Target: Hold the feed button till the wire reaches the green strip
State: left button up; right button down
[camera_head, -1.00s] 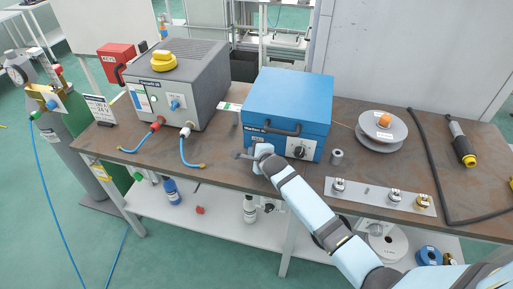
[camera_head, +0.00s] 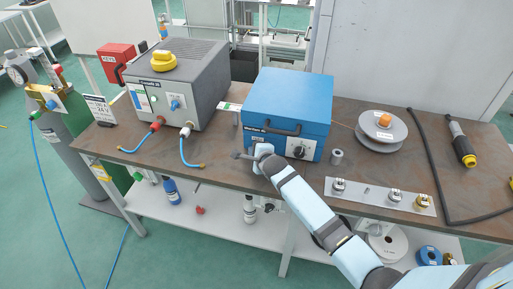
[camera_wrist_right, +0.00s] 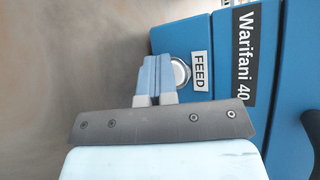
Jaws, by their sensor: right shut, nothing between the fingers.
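The blue wire feeder (camera_head: 288,100) stands on the brown bench, lid shut. In the right wrist view its blue face (camera_wrist_right: 215,30) carries a round silver FEED button (camera_wrist_right: 181,73) beside a FEED label (camera_wrist_right: 201,71). My right gripper (camera_head: 237,155) is shut and empty at the feeder's front left; in the wrist view its fingertips (camera_wrist_right: 156,58) overlap the button's edge. I cannot tell whether they press it. A small white plate with a green strip (camera_head: 229,106) lies left of the feeder. I cannot make out wire at the strip. My left gripper is out of view.
A wire spool (camera_head: 381,130) with an orange hub sits right of the feeder, its wire running to the feeder. A grey power source (camera_head: 178,85) stands at left with blue hoses in front. A metal plate with clamps (camera_head: 380,196) and a black cable (camera_head: 432,165) lie at right.

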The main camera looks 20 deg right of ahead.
dwell(0.3)
jog(key=shift+s+a+p, duration=0.45)
jog(key=shift+s, duration=0.25)
jog(key=shift+s+a+p, duration=0.45)
jog(key=shift+s, duration=0.15)
jog(key=shift+s+a+p, duration=0.35)
jog(key=shift+s+a, duration=0.15)
jog(key=shift+s, duration=0.25)
jog(key=shift+s+a+p, duration=0.35)
jog(key=shift+s+a, duration=0.15)
jog(key=shift+s, duration=0.25)
